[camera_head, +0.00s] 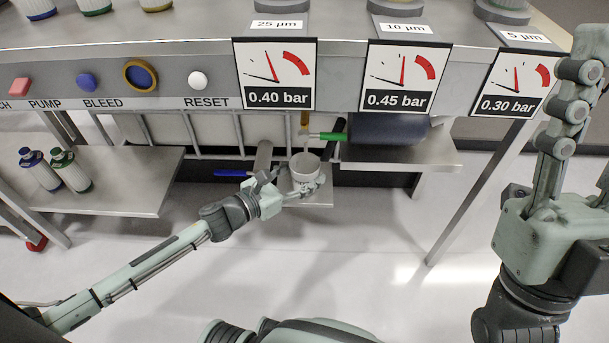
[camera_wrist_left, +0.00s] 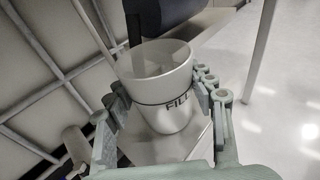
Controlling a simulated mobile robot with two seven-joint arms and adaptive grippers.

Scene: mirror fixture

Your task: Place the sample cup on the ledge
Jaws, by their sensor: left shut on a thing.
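The white sample cup (camera_head: 304,168) is between the fingers of my left gripper (camera_head: 300,183), which is shut on it below the bench front. In the left wrist view the cup (camera_wrist_left: 160,88) is roughly upright, looks empty inside and shows the letters "FILL". The left gripper's fingers (camera_wrist_left: 160,96) press on both its sides. A small grey ledge (camera_head: 318,199) shows just under the cup; its pale surface (camera_wrist_left: 190,142) also shows below the cup in the wrist view. I cannot tell whether cup and ledge touch. My right gripper (camera_head: 588,125) is raised at the right, partly cut off by the picture edge.
A tap with a green handle (camera_head: 331,136) is just above the cup. A blue handle (camera_head: 232,173) sticks out left of it. A dark cylinder (camera_head: 385,128) lies on a shelf (camera_head: 405,158) at right. Bottles (camera_head: 70,170) stand on the left shelf. The floor in front is clear.

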